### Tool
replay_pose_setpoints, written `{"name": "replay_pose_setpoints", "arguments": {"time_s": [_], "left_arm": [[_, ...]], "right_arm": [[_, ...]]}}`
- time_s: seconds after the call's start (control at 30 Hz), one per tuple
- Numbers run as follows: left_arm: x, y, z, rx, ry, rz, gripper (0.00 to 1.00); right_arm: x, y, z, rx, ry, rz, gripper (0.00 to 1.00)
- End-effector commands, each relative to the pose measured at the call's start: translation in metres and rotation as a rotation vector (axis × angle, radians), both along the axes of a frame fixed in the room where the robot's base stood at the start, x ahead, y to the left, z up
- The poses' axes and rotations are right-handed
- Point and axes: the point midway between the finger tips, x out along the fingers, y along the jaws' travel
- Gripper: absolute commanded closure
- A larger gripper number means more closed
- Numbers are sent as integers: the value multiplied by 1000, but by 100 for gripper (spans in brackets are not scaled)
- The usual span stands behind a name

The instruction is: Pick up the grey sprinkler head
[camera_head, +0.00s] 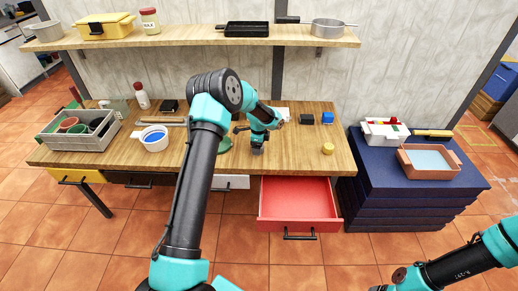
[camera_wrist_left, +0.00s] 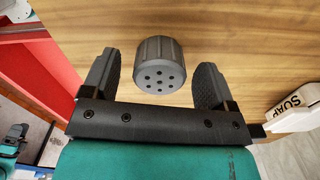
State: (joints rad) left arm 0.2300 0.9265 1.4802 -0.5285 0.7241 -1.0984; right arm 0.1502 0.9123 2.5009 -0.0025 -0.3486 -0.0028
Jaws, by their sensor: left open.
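The grey sprinkler head (camera_wrist_left: 160,62) is a short ribbed cylinder with several small holes in its face. In the left wrist view it lies between the two fingers of my left gripper (camera_wrist_left: 157,72), with a gap on each side. The left gripper is open and does not touch it. In the head view my left gripper (camera_head: 257,146) points down over the middle of the wooden table, and the sprinkler head is hard to make out there. Part of my right arm shows at the lower right; its gripper is not in view.
The red drawer (camera_head: 297,199) stands open below the table front. On the table (camera_head: 305,160) are a yellow tin (camera_head: 328,148), a blue block (camera_head: 327,118), a white bowl (camera_head: 154,138) and a grey crate (camera_head: 82,142). A soap box (camera_wrist_left: 293,110) is near the gripper's right side.

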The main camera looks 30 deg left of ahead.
Motion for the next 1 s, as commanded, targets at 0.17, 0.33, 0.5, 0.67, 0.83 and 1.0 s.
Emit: {"name": "replay_pose_setpoints", "arguments": {"time_s": [0.17, 0.33, 0.5, 0.67, 0.83, 1.0], "left_arm": [[0, 0, -12, 0, 0, 0, 20], [0, 0, -12, 0, 0, 0, 20], [0, 0, -12, 0, 0, 0, 20], [0, 0, -12, 0, 0, 0, 25], [0, 0, -12, 0, 0, 0, 41], [0, 0, -12, 0, 0, 0, 58]], "right_arm": [[0, 0, 0, 0, 0, 0, 20], [0, 0, 0, 0, 0, 0, 20], [0, 0, 0, 0, 0, 0, 20], [0, 0, 0, 0, 0, 0, 20], [0, 0, 0, 0, 0, 0, 20], [0, 0, 0, 0, 0, 0, 20]]}}
